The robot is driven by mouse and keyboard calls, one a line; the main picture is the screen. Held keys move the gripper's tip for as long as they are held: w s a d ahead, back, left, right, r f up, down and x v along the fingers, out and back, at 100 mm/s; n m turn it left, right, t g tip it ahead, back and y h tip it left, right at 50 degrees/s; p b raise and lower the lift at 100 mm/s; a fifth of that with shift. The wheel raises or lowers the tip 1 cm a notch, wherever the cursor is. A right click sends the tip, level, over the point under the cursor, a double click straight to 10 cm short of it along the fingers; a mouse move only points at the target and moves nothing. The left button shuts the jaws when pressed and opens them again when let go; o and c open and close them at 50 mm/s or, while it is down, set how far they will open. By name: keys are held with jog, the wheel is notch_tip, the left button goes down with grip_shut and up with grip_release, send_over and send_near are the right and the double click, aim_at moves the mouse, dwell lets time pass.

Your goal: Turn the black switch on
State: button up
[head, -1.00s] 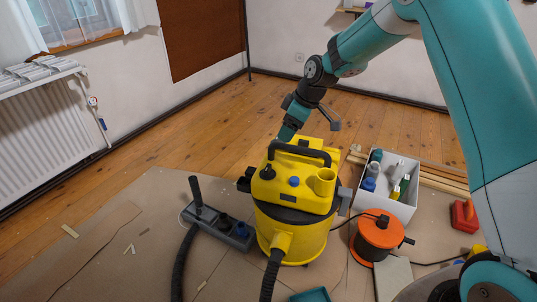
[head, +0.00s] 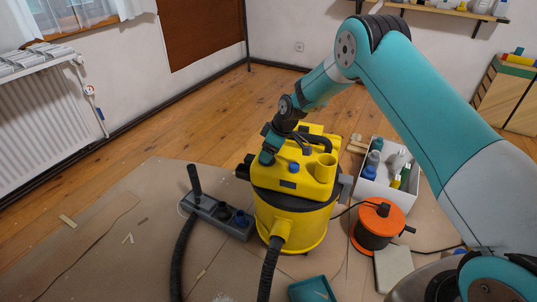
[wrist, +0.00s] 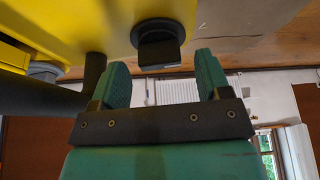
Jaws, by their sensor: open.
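The black switch (wrist: 158,45) is a round black knob with a raised grip bar on the yellow vacuum cleaner (head: 290,215). In the head view my gripper (head: 267,157) is over the switch's place on the vacuum's top and hides it. In the wrist view my gripper (wrist: 162,76) is open, its two green fingers apart and empty. The knob shows just past the fingertips and roughly between them, nearer the middle of the gap. I see no clear contact with it.
The vacuum's black handle (wrist: 50,98) lies close beside the left finger. A blue knob (head: 294,167) sits on the vacuum's top. A crate (head: 365,190) of bottles and an orange cable reel (head: 378,222) stand right; a grey accessory holder (head: 222,218) lies left.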

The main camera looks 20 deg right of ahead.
jog(key=shift+w+a+f, duration=0.1)
jog(key=shift+a+f, duration=0.1)
jog(key=shift+f, duration=0.35)
jog(key=c, duration=0.9)
